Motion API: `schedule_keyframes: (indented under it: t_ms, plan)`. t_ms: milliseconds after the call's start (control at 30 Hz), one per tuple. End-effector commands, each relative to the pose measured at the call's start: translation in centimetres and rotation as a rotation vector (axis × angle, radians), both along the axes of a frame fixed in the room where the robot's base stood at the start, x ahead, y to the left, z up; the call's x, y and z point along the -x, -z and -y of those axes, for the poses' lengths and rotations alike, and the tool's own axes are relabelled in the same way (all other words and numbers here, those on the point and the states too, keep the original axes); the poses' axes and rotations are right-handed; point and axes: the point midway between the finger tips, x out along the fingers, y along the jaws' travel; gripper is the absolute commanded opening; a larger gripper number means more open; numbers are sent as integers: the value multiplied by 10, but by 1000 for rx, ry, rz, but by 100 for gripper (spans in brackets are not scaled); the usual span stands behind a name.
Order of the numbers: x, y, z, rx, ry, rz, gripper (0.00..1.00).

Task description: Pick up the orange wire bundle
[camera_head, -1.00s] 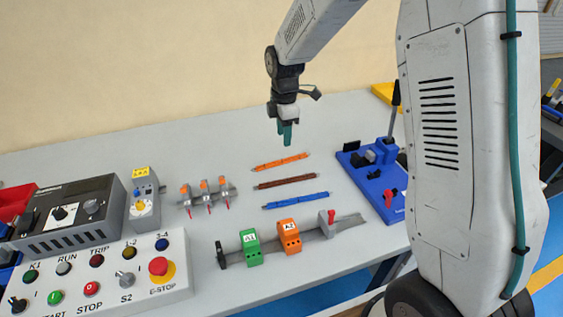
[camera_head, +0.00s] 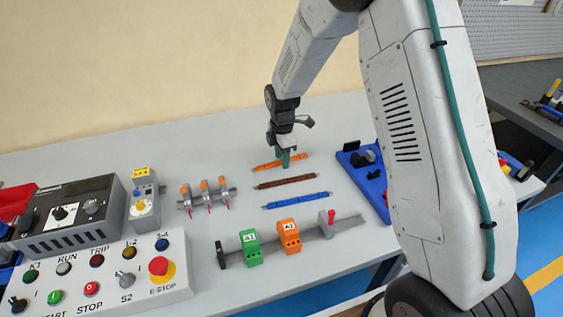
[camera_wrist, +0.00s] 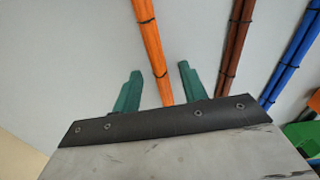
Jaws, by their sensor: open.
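The orange wire bundle (camera_head: 268,165) lies flat on the grey table, the farthest of three parallel bundles. My gripper (camera_head: 284,160) is down at it, its green fingers covering part of the bundle in the head view. In the wrist view, the orange bundle (camera_wrist: 152,45) runs between the two spread fingers of my gripper (camera_wrist: 158,85), with a visible gap on each side. The fingers are open and hold nothing. Whether the tips touch the table cannot be told. Part of the bundle is hidden behind the gripper's dark bracket in the wrist view.
A brown bundle (camera_head: 287,182) and a blue bundle (camera_head: 297,200) lie nearer on the table (camera_head: 200,255). A blue bender base (camera_head: 372,188) stands right, partly behind my arm. A rail with green (camera_head: 250,248) and orange (camera_head: 288,237) blocks lies in front. A control panel (camera_head: 98,278) is at left.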

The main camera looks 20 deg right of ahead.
Motion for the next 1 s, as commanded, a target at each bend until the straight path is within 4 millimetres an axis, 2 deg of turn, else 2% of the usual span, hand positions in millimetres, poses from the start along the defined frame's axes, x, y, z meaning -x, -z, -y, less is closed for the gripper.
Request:
schedule_keyframes:
  t_ms: [67, 200, 633, 767, 933, 1000]
  plan:
    - [0, 0, 0, 0, 0, 0, 40]
    - [0, 0, 0, 0, 0, 0, 1]
    - [0, -5, 0, 0, 0, 2, 0]
    - [0, -15, 0, 0, 0, 2, 0]
    - [-1, -39, 0, 0, 0, 4, 0]
    - [15, -38, 4, 0, 1, -1, 0]
